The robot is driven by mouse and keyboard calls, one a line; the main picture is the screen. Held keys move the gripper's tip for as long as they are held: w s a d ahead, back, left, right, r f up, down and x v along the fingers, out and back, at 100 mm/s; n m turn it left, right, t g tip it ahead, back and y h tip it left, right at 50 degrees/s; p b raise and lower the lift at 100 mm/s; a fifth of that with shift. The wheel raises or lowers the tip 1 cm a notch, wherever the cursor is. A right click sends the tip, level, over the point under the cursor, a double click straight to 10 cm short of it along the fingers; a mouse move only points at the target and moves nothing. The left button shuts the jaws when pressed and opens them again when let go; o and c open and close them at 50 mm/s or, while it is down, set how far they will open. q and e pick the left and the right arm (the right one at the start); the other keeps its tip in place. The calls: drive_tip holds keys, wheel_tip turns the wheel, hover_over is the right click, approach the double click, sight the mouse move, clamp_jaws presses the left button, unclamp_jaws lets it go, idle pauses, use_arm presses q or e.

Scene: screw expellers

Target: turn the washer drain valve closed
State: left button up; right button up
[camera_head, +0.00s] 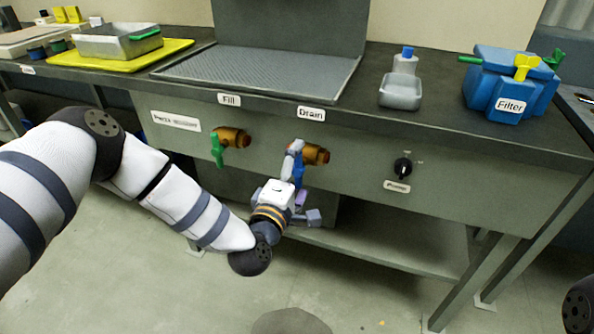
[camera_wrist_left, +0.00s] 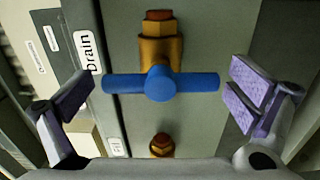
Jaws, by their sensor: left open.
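The drain valve has a brass body (camera_head: 316,154) under the "Drain" label, with a blue bar handle (camera_head: 299,172) that hangs downward in the head view. In the left wrist view the blue handle (camera_wrist_left: 160,83) lies crosswise to the brass body (camera_wrist_left: 160,40). My left gripper (camera_head: 301,187) is open at the handle. In the wrist view its purple-padded fingers (camera_wrist_left: 160,95) stand wide on either side of the handle's two ends, with a visible gap at each. The gripper partly hides the handle in the head view. My right gripper is not in view.
The fill valve with a green handle (camera_head: 217,150) sits left of the drain valve on the same panel. A black knob (camera_head: 402,167) is to the right. A lower shelf (camera_head: 390,245) runs beneath. A blue filter unit (camera_head: 510,85) and metal trays stand on the bench above.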

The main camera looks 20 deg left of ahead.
use_arm(q)
drive_tip(key=s, duration=1.2)
drive_tip(key=shift+a, duration=0.2)
